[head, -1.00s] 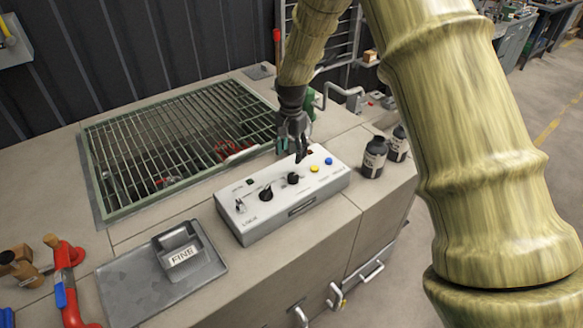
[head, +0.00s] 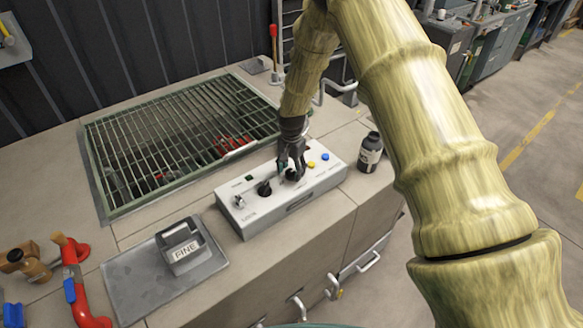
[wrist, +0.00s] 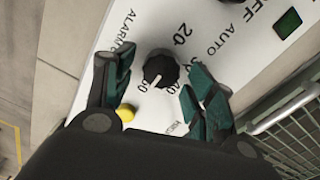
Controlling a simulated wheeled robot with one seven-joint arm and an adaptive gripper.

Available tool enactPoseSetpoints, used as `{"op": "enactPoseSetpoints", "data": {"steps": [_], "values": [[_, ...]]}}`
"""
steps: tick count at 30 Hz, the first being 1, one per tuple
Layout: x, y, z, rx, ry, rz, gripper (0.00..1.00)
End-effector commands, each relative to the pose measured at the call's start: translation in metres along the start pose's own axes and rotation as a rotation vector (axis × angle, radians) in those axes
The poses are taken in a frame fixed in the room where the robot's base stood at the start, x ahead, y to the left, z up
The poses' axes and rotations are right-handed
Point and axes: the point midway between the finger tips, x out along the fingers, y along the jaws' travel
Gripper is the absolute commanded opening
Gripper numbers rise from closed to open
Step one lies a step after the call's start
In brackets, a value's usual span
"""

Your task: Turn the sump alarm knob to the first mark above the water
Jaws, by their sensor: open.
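The sump alarm knob (wrist: 160,70) is black and round with a white pointer line, on a white panel with printed numbers and the word ALARM. The pointer faces down-left in the wrist view, towards the number at the dial's lower left. In the head view the knob (head: 291,175) is partly covered by my gripper (head: 288,170). My gripper (wrist: 158,66) is open, with one dark green-padded finger on each side of the knob; I cannot tell whether they touch it. The sump lies under a green-framed grate (head: 105,203); water and level marks are not clear.
On the control box (head: 255,222) are another black knob (head: 264,188), a toggle (head: 239,202), a yellow button (head: 311,164) and a blue button (head: 325,157). A dark bottle (head: 370,152) stands right. A FINE block (head: 184,247) and red pipework (head: 73,285) are left.

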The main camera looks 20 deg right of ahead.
Motion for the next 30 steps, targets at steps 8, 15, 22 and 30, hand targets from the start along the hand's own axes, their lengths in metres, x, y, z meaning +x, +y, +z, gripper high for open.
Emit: {"op": "enactPoseSetpoints", "data": {"steps": [8,15,22,30], "values": [[0.0021,0.0001,0.0001,0.0,0.0,0.0,0.55],[0.0019,0.0001,0.0001,0.0,0.0,0.0,0.21],[0.002,0.0001,0.0002,-0.004,0.0,0.0,0.1],[0.0033,-0.0005,0.0001,-0.077,0.0,-0.001,0.1]]}}
